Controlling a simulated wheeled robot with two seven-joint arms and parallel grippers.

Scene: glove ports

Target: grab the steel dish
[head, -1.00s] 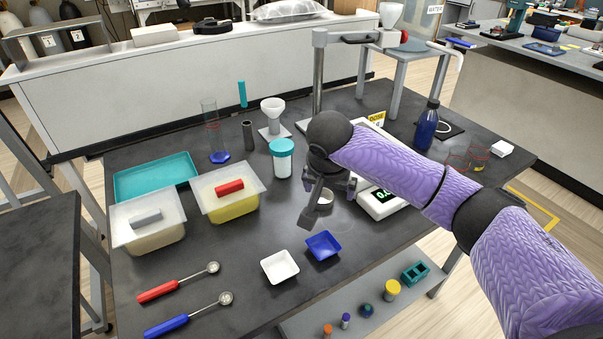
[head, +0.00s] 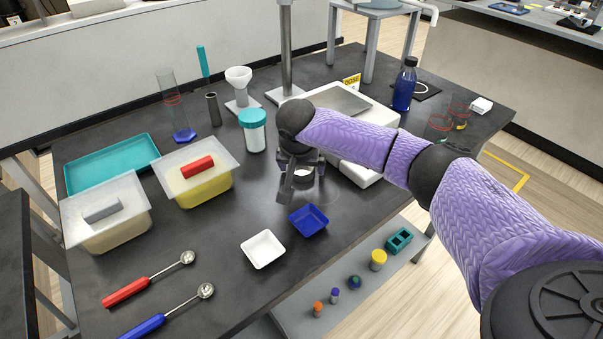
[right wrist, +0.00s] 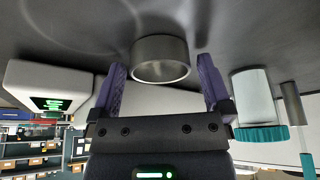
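The steel dish (right wrist: 160,58) is a small, round grey cup. In the right wrist view, which shows the table upside down, it sits between the two purple fingers of my right gripper (right wrist: 160,76), with a narrow gap on each side. In the head view the dish (head: 304,171) shows only in part behind my right gripper (head: 301,180), beside the balance. My right gripper is open and its fingers are low, near the table top. My left gripper is not in view.
The white balance (head: 358,172) stands just right of the dish. A teal-lidded jar (head: 255,138) stands to its left. A blue weigh boat (head: 308,220) and a white one (head: 263,249) lie in front. Lidded tubs (head: 196,182) and two scoops (head: 128,291) are further left.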

